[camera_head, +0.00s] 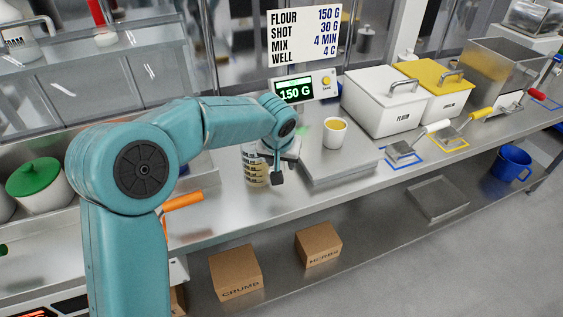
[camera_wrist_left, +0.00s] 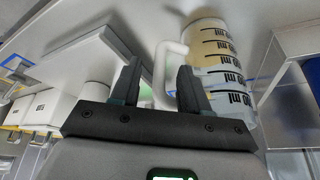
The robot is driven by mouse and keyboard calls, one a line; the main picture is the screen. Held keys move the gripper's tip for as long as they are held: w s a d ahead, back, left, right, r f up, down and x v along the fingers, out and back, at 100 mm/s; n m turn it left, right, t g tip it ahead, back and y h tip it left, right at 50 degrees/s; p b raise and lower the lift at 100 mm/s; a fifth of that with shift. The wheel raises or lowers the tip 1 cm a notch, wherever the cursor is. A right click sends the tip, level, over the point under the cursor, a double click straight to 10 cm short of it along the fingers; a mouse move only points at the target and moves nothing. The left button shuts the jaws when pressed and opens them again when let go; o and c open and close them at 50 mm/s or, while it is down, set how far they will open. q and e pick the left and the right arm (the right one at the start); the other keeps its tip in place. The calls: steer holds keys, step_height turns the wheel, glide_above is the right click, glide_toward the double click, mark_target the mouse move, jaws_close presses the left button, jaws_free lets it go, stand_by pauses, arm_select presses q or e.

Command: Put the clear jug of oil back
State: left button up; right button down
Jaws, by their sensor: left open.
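The clear jug (camera_head: 254,168) with dark measuring marks and yellowish contents stands on the steel counter, left of the scale, partly hidden by my arm in the head view. In the left wrist view the jug (camera_wrist_left: 222,65) fills the upper right, with its pale handle (camera_wrist_left: 163,72) toward my gripper. My left gripper (camera_head: 276,176) is just right of the jug in the head view. In the wrist view its two dark fingers (camera_wrist_left: 160,85) are open, with the handle showing between them. I cannot tell whether they touch it. My right gripper is not in view.
The scale (camera_head: 338,160) holds a white cup (camera_head: 335,133) with yellow contents; its display (camera_head: 294,91) reads 150 G. White (camera_head: 383,100) and yellow-lidded (camera_head: 435,88) bins stand to the right. An orange handle (camera_head: 183,200) lies left of the jug. Bare counter (camera_head: 225,215) shows in front.

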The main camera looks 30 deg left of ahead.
arm_select(q)
steer(key=v, duration=1)
steer(key=shift+s+r, duration=0.25)
steer(key=shift+d, duration=0.1)
steer(key=shift+s, duration=0.1)
